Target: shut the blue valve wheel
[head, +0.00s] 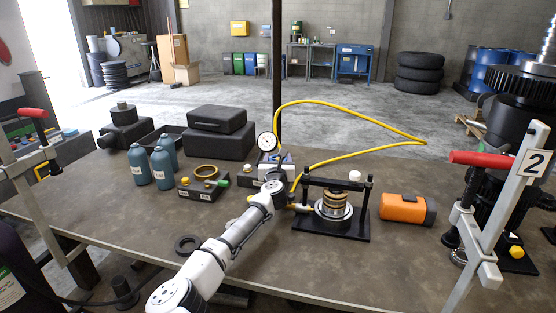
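My white arm reaches from the bottom of the head view toward the pressure gauge (266,141) in the middle of the table. My gripper (279,177) is at the arm's far end, small and dark, partly hidden by my own wrist. I cannot tell whether it is open or shut. A small blue and white part (288,159) shows just behind it, beside the gauge. I cannot make out a clear blue wheel shape there; my arm covers part of this spot. The wheel's turned position cannot be seen.
A black press frame (335,227) holding a metal stack stands right of my gripper. A yellow hose (365,109) loops behind it. The front right tabletop is mostly clear.

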